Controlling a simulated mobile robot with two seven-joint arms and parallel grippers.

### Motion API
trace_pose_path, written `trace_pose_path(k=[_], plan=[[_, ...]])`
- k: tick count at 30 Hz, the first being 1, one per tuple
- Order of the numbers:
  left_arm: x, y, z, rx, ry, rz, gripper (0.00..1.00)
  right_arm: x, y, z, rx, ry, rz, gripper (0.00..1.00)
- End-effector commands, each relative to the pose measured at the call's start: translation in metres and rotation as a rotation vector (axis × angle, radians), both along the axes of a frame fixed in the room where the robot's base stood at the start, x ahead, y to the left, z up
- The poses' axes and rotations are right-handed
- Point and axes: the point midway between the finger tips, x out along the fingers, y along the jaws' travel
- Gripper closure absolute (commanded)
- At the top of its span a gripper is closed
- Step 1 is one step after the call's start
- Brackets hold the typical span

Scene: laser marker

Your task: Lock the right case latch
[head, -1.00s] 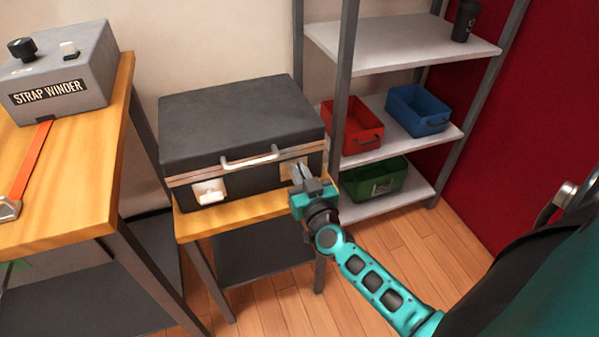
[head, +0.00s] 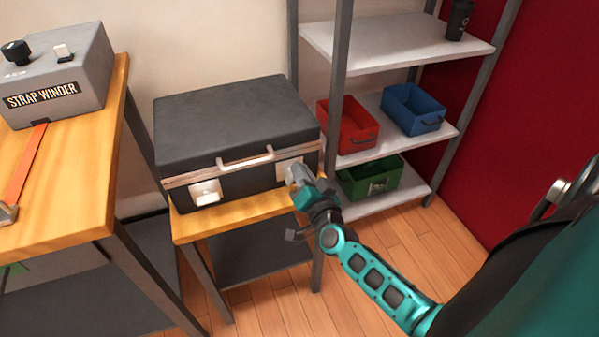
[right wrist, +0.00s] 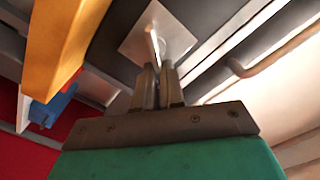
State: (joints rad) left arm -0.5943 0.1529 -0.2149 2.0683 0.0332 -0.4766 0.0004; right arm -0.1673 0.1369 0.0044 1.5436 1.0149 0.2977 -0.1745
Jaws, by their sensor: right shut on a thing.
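The black case (head: 235,125) stands closed on a small wooden table, with its handle (head: 246,158) at the front. The right case latch (head: 285,170) is a pale plate on the right of the front, partly hidden by my gripper in the head view. In the right wrist view the latch plate (right wrist: 165,38) shows with a thin lever (right wrist: 154,45) standing out from it. My right gripper (right wrist: 160,72) is shut on this lever, its fingers close together. It also shows in the head view (head: 296,178). The left latch (head: 207,192) is a white piece on the case front. My left gripper is not in view.
The small table (head: 235,217) has a narrow bare strip before the case. A workbench (head: 75,190) with a strap winder (head: 60,75) stands at left. A shelf rack at right holds red (head: 347,125), blue (head: 412,108) and green (head: 370,177) bins.

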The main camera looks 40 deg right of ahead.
Motion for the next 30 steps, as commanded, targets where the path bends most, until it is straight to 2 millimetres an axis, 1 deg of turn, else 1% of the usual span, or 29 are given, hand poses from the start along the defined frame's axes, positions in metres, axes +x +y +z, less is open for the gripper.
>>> trace_pose_path(k=[18, 24, 30], plan=[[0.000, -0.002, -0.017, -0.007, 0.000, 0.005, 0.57, -0.002, -0.008, -0.014, 0.562, -0.134, 0.001, 1.00], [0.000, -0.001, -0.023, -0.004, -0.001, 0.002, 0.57, -0.002, -0.009, -0.017, 0.708, -0.169, 0.000, 1.00], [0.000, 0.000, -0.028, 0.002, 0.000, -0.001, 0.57, -0.002, -0.009, -0.019, 0.810, -0.193, 0.000, 1.00]])
